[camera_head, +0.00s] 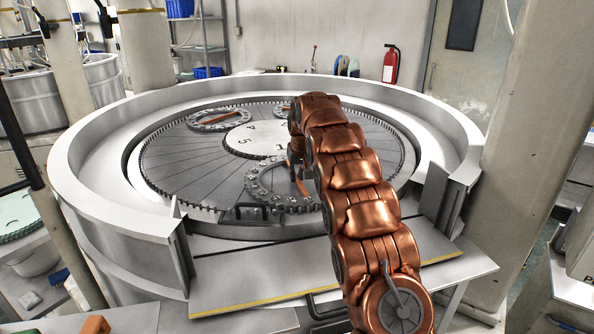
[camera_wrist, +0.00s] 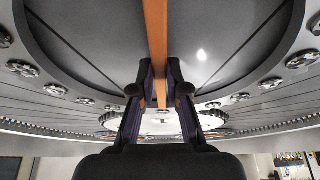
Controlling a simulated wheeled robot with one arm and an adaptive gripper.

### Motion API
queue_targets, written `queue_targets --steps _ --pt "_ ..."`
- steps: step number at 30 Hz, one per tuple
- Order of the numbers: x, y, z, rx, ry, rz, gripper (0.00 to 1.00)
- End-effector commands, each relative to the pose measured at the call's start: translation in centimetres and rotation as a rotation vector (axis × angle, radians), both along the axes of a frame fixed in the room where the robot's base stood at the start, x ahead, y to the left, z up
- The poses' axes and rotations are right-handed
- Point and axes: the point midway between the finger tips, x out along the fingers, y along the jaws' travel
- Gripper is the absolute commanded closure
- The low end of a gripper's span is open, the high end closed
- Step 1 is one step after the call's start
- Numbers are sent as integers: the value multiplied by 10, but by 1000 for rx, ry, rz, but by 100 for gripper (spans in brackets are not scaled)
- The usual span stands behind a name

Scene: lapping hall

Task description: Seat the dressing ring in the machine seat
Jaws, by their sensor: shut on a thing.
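The dressing ring (camera_head: 262,187), a grey ring with round pads around its rim, is at the front of the machine's round plate (camera_head: 180,165). Its orange crossbar (camera_wrist: 156,35) runs between my fingers in the wrist view, where the ring's padded rim (camera_wrist: 40,72) curves to both sides. My gripper (camera_wrist: 160,78) is shut on this bar. In the head view my arm hides the ring's right part and most of my gripper (camera_head: 297,168). A dark bracket (camera_head: 249,212) is at the ring's front edge. I cannot tell whether the ring rests flat or hangs slightly above the plate.
Another ring with an orange bar (camera_head: 220,119) lies at the back left of the plate, and one more (camera_head: 284,118) is partly behind my arm. A numbered centre disc (camera_head: 258,140) lies between them. A high pale rim (camera_head: 92,195) surrounds the plate, with a front shelf (camera_head: 255,278).

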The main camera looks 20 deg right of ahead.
Motion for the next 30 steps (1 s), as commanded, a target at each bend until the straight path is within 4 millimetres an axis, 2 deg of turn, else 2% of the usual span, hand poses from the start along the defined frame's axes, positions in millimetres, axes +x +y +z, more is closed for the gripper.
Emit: queue_targets --steps 10,11,17,26,30 --pt "1 0 0 -2 -7 0 100" --pt "1 -1 0 -2 -5 0 83" --pt "1 0 -1 0 -3 0 62" --pt "0 0 -1 0 -2 0 61" --pt "-1 0 5 -1 -5 0 61"
